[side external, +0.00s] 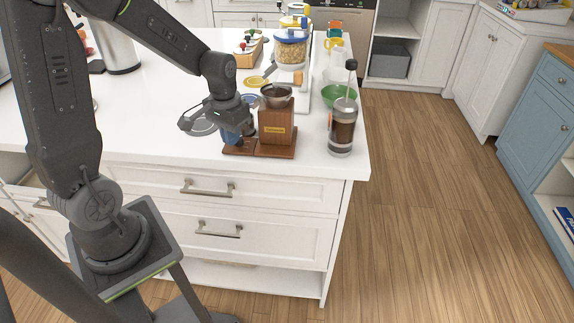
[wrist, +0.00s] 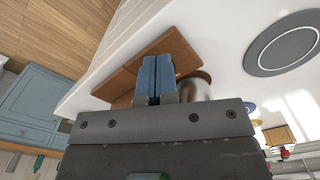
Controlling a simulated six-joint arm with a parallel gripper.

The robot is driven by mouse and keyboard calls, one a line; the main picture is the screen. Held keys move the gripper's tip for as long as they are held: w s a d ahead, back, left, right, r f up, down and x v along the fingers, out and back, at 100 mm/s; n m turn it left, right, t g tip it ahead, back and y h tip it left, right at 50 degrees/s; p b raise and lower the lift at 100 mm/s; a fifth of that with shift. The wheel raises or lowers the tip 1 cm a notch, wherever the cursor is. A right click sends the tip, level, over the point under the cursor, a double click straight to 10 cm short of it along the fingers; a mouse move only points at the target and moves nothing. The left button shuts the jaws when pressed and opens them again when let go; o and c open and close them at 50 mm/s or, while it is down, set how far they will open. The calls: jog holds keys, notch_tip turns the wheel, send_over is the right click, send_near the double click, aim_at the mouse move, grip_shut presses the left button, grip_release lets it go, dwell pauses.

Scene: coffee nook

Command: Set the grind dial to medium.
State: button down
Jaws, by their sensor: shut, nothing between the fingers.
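The coffee grinder is a brown wooden box (side external: 275,130) with a yellowish label, a metal hopper (side external: 276,94) on top and a low wooden base (side external: 238,150) reaching left. It stands near the counter's front edge. My gripper (side external: 234,138), with blue fingertips, is at the left side of the box, low over the base. In the wrist view my gripper (wrist: 156,77) has its blue fingertips together with nothing held, over brown wood (wrist: 180,50) of the grinder. The metal hopper (wrist: 192,92) shows partly behind the gripper. I cannot make out the grind dial or its setting; contact is unclear.
A French press (side external: 342,135) stands close on the right, near the counter corner. A green bowl (side external: 338,95) and a jar with a blue lid (side external: 291,50) are behind. A grey plate (wrist: 285,48) lies on the white counter. Bare counter (side external: 165,125) lies to the left.

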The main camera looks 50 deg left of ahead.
jog(key=shift+s+a+f, duration=0.2)
jog(key=shift+a+f, duration=0.05)
jog(key=shift+f, duration=0.4)
dwell(0.3)
jog(key=shift+s, duration=0.1)
jog(key=shift+s+d, duration=0.15)
jog(key=shift+s, duration=0.05)
jog(key=shift+w+r, duration=0.1)
jog(key=shift+r, duration=3.05)
